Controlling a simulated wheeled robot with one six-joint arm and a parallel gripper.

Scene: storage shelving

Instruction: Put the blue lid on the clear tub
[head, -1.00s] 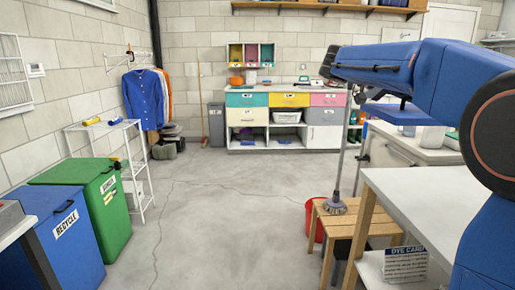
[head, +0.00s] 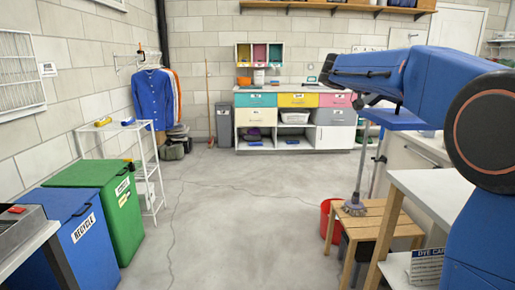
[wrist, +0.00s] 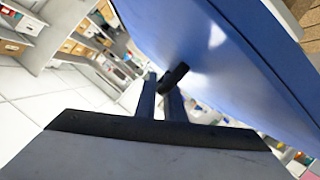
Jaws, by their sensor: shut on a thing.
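The blue lid (head: 400,120) is a flat blue panel below my forearm at the right of the head view. In the wrist view the lid (wrist: 215,45) fills the upper right as a large glossy blue surface. My gripper (wrist: 168,92) is shut on it, with the dark fingers at a black part by the lid's edge. The lid is held in the air, clear of the surfaces. I cannot make out the clear tub for certain; a pale container (head: 428,133) behind the lid is mostly hidden.
A white-topped table (head: 430,200) and a wooden stool (head: 375,228) stand at right, with a red bucket (head: 328,213) and mop beside them. Green (head: 100,195) and blue (head: 75,235) bins stand at left. A drawer unit (head: 293,115) is at the back. The middle floor is free.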

